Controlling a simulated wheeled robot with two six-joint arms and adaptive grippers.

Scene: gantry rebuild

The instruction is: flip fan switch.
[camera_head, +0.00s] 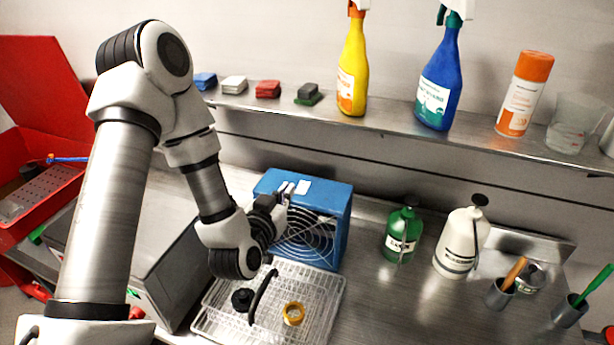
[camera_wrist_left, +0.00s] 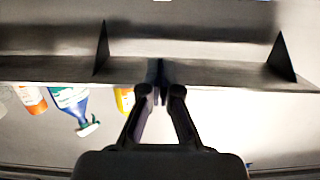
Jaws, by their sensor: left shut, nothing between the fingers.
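The fan's switch cannot be made out, and the gripper and wrist cover the fan's left part. In the left wrist view the shut fingers (camera_wrist_left: 160,75) show against the shelf, and the fan is not visible there. My right gripper is not in view.
A wire tray (camera_head: 325,310) with a yellow ring (camera_head: 293,313) and black parts lies before the fan. A green bottle (camera_head: 402,232) and a white bottle (camera_head: 460,243) stand to its right. A shelf (camera_head: 390,128) with spray bottles runs above. A red toolbox (camera_head: 45,90) is at left.

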